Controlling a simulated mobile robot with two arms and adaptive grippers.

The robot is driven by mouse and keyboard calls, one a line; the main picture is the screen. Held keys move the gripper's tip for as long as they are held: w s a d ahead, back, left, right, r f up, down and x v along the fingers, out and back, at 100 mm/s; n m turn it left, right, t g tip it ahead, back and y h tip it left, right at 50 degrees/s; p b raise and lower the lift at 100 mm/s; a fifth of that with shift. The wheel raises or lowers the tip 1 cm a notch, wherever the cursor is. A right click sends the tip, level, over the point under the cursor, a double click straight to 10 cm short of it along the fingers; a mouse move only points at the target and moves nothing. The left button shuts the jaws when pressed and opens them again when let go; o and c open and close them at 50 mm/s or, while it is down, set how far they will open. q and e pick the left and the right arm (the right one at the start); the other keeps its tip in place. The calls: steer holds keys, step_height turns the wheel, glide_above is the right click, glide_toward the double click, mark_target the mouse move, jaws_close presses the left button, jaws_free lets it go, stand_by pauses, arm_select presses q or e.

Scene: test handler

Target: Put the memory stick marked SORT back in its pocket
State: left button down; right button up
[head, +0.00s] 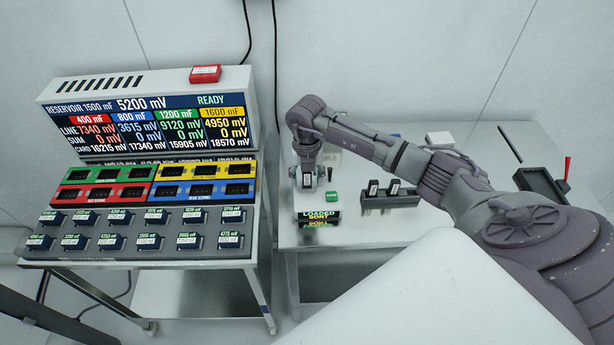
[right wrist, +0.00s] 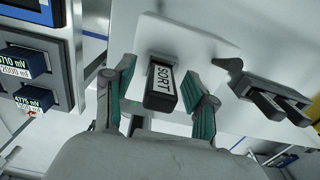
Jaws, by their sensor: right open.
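The memory stick marked SORT (right wrist: 160,88) is dark with a white label. In the right wrist view it stands between the two fingers of my right gripper (right wrist: 163,100), with gaps on both sides. In the head view my right gripper (head: 307,182) points down just behind a small display (head: 318,217) reading LOADED SORT. The rack also shows in the right wrist view (right wrist: 238,78).
A large test handler (head: 150,110) with coloured sockets and several labelled modules stands left. A dark tray (head: 540,183) lies at far right. A red box (head: 205,74) tops the handler.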

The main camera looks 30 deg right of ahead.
jaws_close()
steer(key=shift+r+p, duration=0.5)
steer(key=shift+r, duration=0.2)
stand_by(0.7)
steer(key=shift+r+p, duration=0.7)
steer(key=shift+r, duration=0.35)
